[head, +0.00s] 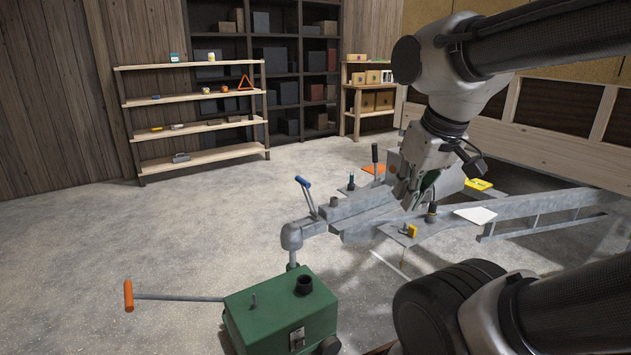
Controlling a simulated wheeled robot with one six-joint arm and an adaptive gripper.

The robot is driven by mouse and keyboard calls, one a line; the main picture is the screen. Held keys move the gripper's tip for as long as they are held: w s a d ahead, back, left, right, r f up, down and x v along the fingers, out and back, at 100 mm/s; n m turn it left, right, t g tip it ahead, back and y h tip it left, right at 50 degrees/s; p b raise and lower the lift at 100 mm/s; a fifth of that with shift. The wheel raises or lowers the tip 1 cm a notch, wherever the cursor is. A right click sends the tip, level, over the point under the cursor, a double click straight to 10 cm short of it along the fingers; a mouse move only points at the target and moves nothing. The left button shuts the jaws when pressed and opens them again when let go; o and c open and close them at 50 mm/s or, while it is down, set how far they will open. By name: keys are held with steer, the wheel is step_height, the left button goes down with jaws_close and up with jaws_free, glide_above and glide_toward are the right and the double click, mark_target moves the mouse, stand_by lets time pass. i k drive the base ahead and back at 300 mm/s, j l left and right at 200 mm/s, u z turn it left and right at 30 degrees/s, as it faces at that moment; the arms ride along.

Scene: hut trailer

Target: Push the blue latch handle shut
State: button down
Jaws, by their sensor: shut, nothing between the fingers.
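The blue latch handle (303,183) stands tilted up on a thin lever at the front of the grey metal trailer hitch (330,215). The rounded coupler end (291,237) is just below and left of it. My gripper (409,204) is shut and empty. It points down over the trailer frame, to the right of the blue handle and clearly apart from it. The fingertips are small and partly merge with the grey metal behind them.
A black-knobbed lever (375,154), a yellow piece (411,231) and a white plate (475,215) are on the frame near my gripper. A green box (280,312) with an orange-handled rod (129,295) stands in front. Floor at left is clear before the shelves (192,127).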

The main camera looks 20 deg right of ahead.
mark_target(302, 183)
steer(key=i+l+u, duration=0.25)
steer(key=l, duration=0.65)
steer(key=l+u, duration=0.2)
steer(key=l, duration=0.7)
steer(key=i+l, duration=0.2)
steer(key=i+l+u, duration=0.15)
steer(key=l, duration=0.25)
steer(key=i+l, duration=0.15)
steer(key=l, duration=0.15)
steer(key=i+l+u, duration=0.1)
steer(key=i+l, duration=0.1)
steer(key=l, duration=0.1)
